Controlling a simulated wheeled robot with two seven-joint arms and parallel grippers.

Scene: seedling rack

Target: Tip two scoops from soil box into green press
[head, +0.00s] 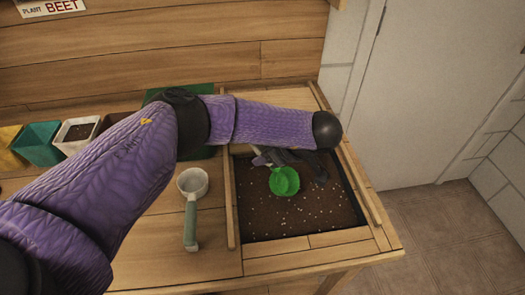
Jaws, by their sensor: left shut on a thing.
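The soil box (258,223) is a square well of dark, white-flecked soil set into the right part of the wooden bench. My left gripper (268,158) reaches over its far side and is shut on the handle of a bright green scoop (285,182). The scoop's round cup is over the soil; whether it touches the soil I cannot tell. Its visible inside looks green, with no clear soil load. My forearm and wrist hide part of the box's far side. No green press can be made out for certain. My right gripper is not in view.
A white cup with a grey-green handle (191,226) lies left of the box. A dark green flat thing (204,152) is mostly behind my arm. Teal (38,146), white (66,146) and yellow (10,150) pots stand at the left. A wooden rail (230,205) edges the box.

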